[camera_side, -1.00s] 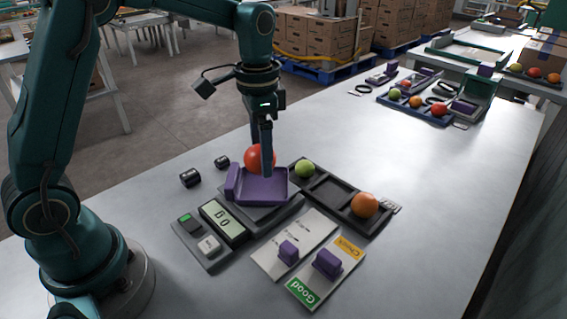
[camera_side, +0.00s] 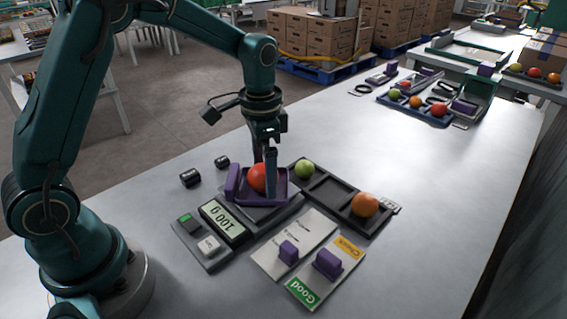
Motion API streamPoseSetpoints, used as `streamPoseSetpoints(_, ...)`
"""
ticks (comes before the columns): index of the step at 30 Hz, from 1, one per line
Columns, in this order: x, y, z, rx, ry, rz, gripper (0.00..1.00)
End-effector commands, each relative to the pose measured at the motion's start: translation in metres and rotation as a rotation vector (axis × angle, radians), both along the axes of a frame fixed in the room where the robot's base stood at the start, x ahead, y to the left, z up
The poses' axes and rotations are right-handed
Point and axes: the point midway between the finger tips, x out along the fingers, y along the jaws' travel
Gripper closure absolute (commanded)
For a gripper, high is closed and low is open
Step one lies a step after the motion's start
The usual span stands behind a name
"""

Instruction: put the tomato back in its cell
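The red tomato (camera_side: 257,178) sits in the purple weighing pan (camera_side: 232,184) on the dark scale. My gripper (camera_side: 265,185) points down at the tomato, one finger in front of its right side and the other mostly hidden behind it. Whether the fingers still press on the tomato or stand slightly apart from it cannot be told. The dark tray (camera_side: 331,190) lies to the right of the pan. It holds a green tomato (camera_side: 305,169) at its far end and an orange tomato (camera_side: 365,204) at its near end, with empty space between.
Two small black cylinders (camera_side: 190,178) stand left of the pan. A white card (camera_side: 294,243) and a Good/Check card (camera_side: 325,274) with purple blocks lie in front. Another tray with tomatoes (camera_side: 415,104) stands farther back. The table at right is clear.

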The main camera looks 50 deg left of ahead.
Motion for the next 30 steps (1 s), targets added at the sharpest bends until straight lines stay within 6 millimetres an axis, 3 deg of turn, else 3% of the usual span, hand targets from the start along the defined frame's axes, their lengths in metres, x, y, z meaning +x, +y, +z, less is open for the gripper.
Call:
streamPoseSetpoints(5,0.001,0.000,0.003,0.000,-0.003,0.000,0.00)
streamPoseSetpoints(19,-0.004,-0.001,0.057,-0.001,-0.017,0.012,0.00)
streamPoseSetpoints(23,-0.020,-0.003,0.076,-0.001,-0.075,0.062,0.00)
streamPoseSetpoints(30,-0.071,-0.008,0.107,-0.020,-0.229,0.201,0.00)
